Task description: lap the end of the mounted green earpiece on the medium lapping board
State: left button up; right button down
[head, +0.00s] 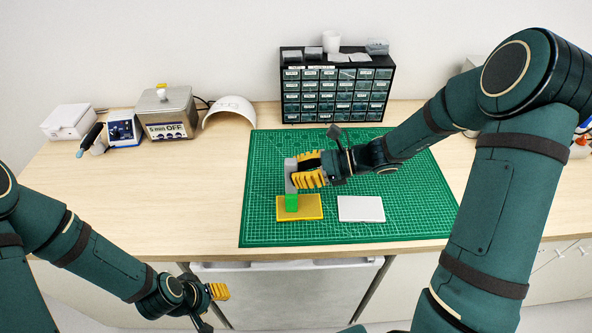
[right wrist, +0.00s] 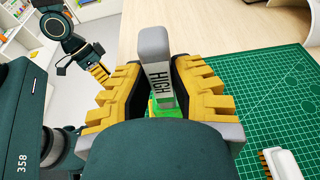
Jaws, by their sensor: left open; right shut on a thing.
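My right gripper (head: 298,174) is shut on a grey holder (head: 291,178) above the cutting mat. The holder stands roughly upright and reads "HIGH" in the right wrist view (right wrist: 157,68). The green earpiece (head: 291,203) is at the holder's lower end. It overlaps the yellow board (head: 313,211); whether it touches the board I cannot tell. A pale grey board (head: 361,209) lies just right of the yellow one. I can read no grade on either board. My left gripper (head: 219,291) is open and empty in front of the bench edge.
The green cutting mat (head: 420,215) has free room around the boards. A black drawer cabinet (head: 337,96) stands behind it. A metal bath marked "5 min OFF" (head: 168,115) and a white shell (head: 230,112) stand back left. A white bristled tool (right wrist: 284,163) lies on the mat.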

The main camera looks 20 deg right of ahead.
jog(key=shift+v, duration=1)
jog(key=shift+d+f, duration=0.2)
jog(key=shift+a+f, duration=0.25)
jog(key=shift+a, duration=0.1)
jog(key=shift+w+a, duration=0.15)
jog(key=shift+a, duration=0.4)
jog(key=shift+w+a, duration=0.15)
jog(key=shift+a, duration=0.35)
jog(key=p+v, duration=0.1)
jog(key=v, duration=0.1)
jog(key=shift+d+f, duration=0.1)
jog(key=shift+d, duration=0.3)
jog(key=shift+d, duration=0.15)
